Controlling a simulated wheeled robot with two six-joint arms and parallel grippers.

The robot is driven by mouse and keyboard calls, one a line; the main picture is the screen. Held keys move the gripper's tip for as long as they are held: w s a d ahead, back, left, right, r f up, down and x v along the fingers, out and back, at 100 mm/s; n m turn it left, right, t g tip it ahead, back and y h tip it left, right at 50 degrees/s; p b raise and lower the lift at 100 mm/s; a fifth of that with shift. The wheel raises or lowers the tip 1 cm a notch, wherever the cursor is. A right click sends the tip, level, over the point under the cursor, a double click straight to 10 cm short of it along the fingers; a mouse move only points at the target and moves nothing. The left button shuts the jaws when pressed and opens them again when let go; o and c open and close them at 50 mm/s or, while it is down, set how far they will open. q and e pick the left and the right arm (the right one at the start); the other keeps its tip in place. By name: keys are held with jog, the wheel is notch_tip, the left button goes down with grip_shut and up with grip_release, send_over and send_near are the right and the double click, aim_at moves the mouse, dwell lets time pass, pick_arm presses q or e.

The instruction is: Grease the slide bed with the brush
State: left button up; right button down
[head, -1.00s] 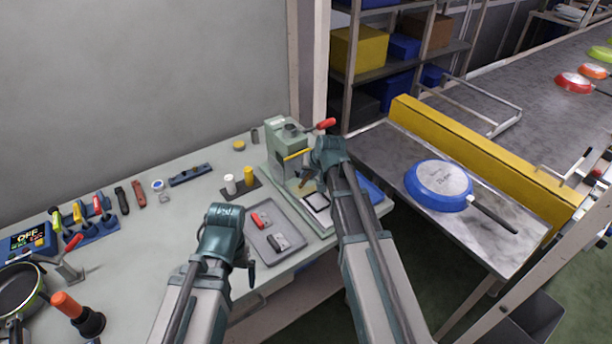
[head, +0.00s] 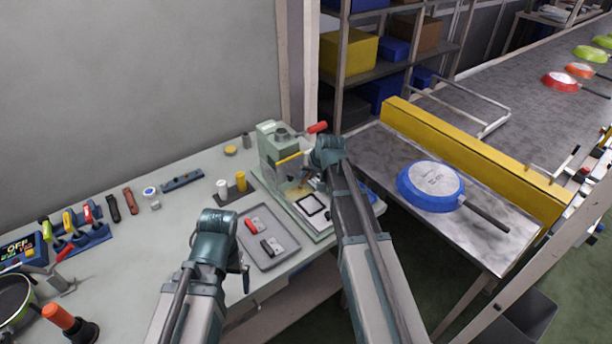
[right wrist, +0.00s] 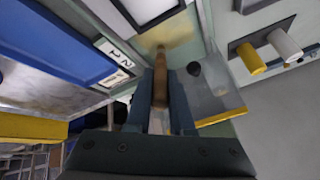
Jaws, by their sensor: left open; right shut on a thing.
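My right gripper (right wrist: 161,105) is shut on the brush (right wrist: 160,85), which has a brown handle. In the right wrist view the brush points at a pale bed surface with a yellowish smear (right wrist: 170,33), the slide bed of the green press (head: 272,150). I cannot tell whether the bristles touch it. In the head view my right gripper (head: 307,181) is low at the press, and its arm hides part of the bed. My left gripper (head: 245,277) is open and empty near the bench's front edge, left of the grey tray (head: 284,232).
The press has a red-handled lever (head: 317,128) and a yellow bar (head: 289,158). White and yellow cylinders (head: 241,181) stand to its left. A blue pan (head: 430,187) lies on the metal table (head: 400,160) at right.

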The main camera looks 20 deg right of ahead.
jog(key=shift+w+d+f, duration=0.1)
jog(key=shift+w+d, duration=0.2)
jog(key=shift+d, duration=0.45)
jog(key=shift+s+a, duration=0.1)
jog(key=shift+a, duration=0.05)
jog(key=shift+s+a, duration=0.2)
jog(key=shift+a, duration=0.45)
jog(key=shift+a, duration=0.15)
jog(key=shift+s+a, duration=0.3)
jog(key=shift+a, duration=0.35)
jog(key=shift+a, duration=0.1)
